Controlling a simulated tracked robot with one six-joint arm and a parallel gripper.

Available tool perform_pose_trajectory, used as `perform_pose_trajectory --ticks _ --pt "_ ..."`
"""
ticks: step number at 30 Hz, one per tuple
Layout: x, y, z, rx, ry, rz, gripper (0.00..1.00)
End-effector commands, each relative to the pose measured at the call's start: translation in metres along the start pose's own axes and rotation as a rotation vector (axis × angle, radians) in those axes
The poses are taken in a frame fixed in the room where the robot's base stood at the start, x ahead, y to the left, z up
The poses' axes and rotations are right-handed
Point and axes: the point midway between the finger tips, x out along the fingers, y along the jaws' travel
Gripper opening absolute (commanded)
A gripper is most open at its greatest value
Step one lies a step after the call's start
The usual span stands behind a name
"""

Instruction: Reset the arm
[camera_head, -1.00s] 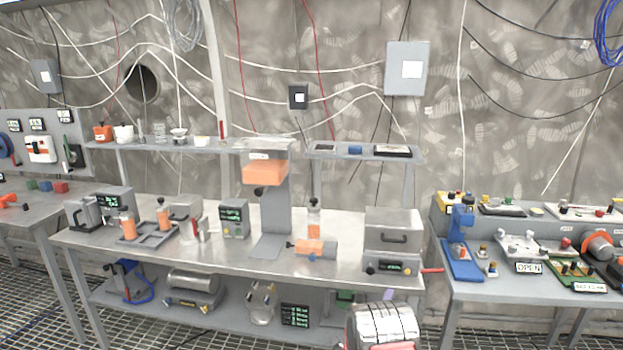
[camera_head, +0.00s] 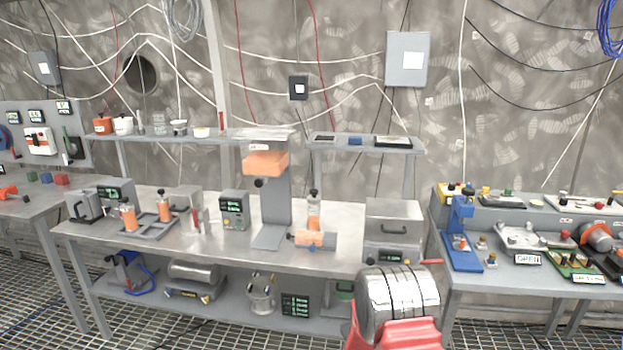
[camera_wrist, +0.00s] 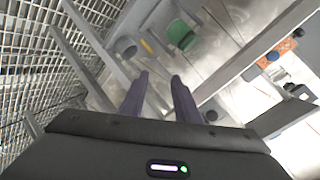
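My gripper (camera_wrist: 158,84) shows in the wrist view with its two dark purple fingers apart and nothing held between them. It is tilted over the bench area, with the floor grating on the left and bench surfaces on the right. In the head view, a silver ribbed and red part of my arm (camera_head: 398,305) rises at the bottom edge, in front of the gap between the middle bench (camera_head: 330,262) and the right bench. The gripper fingers cannot be made out in the head view.
A grey box device (camera_head: 393,222) stands at the middle bench's right end, behind my arm. The right bench (camera_head: 500,275) carries a blue stand (camera_head: 461,240) and several panels. A lower shelf (camera_head: 225,312) holds several devices. Grating floor (camera_head: 200,340) lies in front.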

Motion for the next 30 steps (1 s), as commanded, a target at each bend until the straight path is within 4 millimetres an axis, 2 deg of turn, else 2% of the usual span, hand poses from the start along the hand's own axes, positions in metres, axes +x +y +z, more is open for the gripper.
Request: perform_pose_trajectory --ticks 6,14,23,30 --pt "-0.040 -0.007 0.012 -0.183 -0.191 0.104 0.29" --pt "-0.101 -0.013 0.015 -0.387 -0.394 0.181 0.29" --pt "-0.181 -0.018 0.004 -0.592 -0.588 0.227 0.29" --pt "-0.247 -0.018 -0.012 -0.736 -0.713 0.248 0.29"
